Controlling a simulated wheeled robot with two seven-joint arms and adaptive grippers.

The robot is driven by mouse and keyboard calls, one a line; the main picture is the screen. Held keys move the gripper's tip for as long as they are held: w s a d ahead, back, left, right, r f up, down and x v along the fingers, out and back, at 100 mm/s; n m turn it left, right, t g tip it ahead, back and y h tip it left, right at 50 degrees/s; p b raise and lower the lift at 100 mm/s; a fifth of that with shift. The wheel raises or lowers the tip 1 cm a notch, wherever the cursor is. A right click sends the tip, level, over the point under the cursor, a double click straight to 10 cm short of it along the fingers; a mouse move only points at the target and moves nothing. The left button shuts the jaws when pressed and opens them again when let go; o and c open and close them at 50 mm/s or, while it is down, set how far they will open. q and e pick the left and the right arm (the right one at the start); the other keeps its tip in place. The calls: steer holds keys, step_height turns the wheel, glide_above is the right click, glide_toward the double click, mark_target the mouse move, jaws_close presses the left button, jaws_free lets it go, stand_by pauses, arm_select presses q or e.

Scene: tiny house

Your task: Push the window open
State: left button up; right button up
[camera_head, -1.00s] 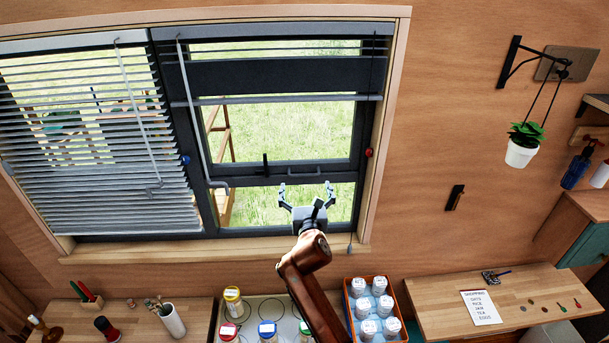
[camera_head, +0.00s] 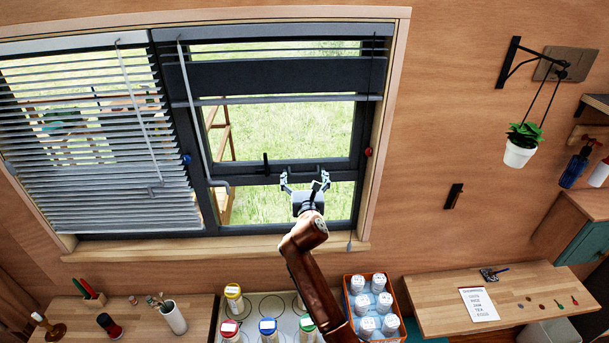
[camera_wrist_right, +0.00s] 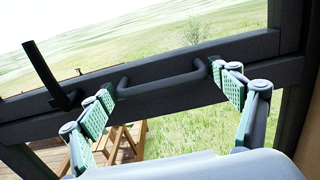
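The window's right-hand sash (camera_head: 230,177) is dark-framed, with a bar handle (camera_head: 303,169) on its bottom rail. Grass shows in a gap between that rail and the lower frame. The handle also shows in the wrist view (camera_wrist_right: 165,85), spanning the space between my fingers. My right gripper (camera_head: 305,180) is open at the handle, one fingertip near each end; the fingers also show in the wrist view (camera_wrist_right: 167,84). I cannot tell whether they touch the handle or rail. A dark upright lever (camera_wrist_right: 48,72) stands left of the handle. My left gripper is out of view.
A blind (camera_head: 100,150) covers the left pane. Below the sill (camera_head: 215,246) are lidded jars (camera_head: 268,328), an orange-edged crate (camera_head: 348,305) of white-capped jars, and a cup (camera_head: 172,318). A hanging plant (camera_head: 521,150) is at the right. Cords hang by the window.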

mark_target(301, 161)
steer(key=c, duration=1.2)
steer(key=w+b, duration=0.2)
steer(key=w, duration=0.1)
steer(key=w+b, duration=0.2)
steer(key=w, duration=0.1)
steer(key=w+f+b, duration=0.1)
steer(key=w, duration=0.2)
steer(key=shift+w+a+b, duration=0.1)
steer(key=shift+a+b, duration=0.1)
steer(key=shift+b, duration=0.2)
steer(key=shift+c, duration=0.2)
steer(key=shift+w+d+r+b, duration=0.15)
steer(key=shift+w+b, duration=0.35)
steer(key=shift+w, duration=0.4)
steer(key=o, duration=1.5)
steer(key=shift+w, duration=0.2)
steer(key=shift+o, duration=0.2)
steer(key=shift+s, duration=0.1)
steer(key=shift+s+d+r, duration=0.1)
steer(key=shift+d, duration=0.05)
